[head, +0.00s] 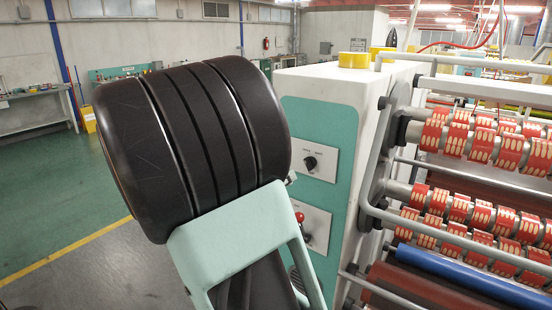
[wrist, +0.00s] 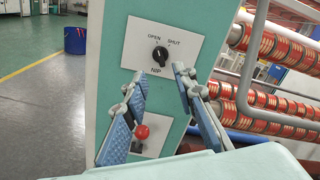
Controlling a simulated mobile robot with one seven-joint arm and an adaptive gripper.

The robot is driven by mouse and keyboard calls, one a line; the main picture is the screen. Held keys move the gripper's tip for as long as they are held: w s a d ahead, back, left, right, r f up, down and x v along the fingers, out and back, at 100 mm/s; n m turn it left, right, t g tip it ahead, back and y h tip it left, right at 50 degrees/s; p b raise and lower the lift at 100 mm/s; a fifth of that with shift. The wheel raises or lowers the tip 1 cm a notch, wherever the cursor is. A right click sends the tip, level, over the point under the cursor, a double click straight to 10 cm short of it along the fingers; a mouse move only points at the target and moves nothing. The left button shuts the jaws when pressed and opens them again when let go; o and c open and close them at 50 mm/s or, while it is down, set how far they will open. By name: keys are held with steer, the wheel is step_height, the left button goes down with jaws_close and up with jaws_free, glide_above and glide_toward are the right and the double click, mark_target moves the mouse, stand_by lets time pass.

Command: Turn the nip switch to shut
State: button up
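The nip switch (wrist: 160,56) is a black round knob on a white plate marked OPEN at upper left, SHUT at upper right and NIP below. Its pointer is too small to read surely. It also shows in the head view (head: 310,162) on the mint front of the machine. My gripper (wrist: 160,77) is open and empty in the wrist view. Its two blue-padded fingers lie below the switch in the picture, with the knob just above the gap between the tips. No contact shows. I cannot make out the fingers in the head view.
A lower plate carries a red ball knob (wrist: 142,131), partly behind the left finger in the wrist view. Red-and-white patterned rollers (head: 480,140) and a blue roller (head: 470,275) fill the right side. Open floor (head: 50,215) lies to the left, with a blue bin (wrist: 75,40).

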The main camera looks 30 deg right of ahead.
mark_target(306, 163)
steer(key=x, duration=1)
steer(key=shift+w+d+p, duration=0.2)
steer(key=shift+d+p, duration=0.1)
jaws_close()
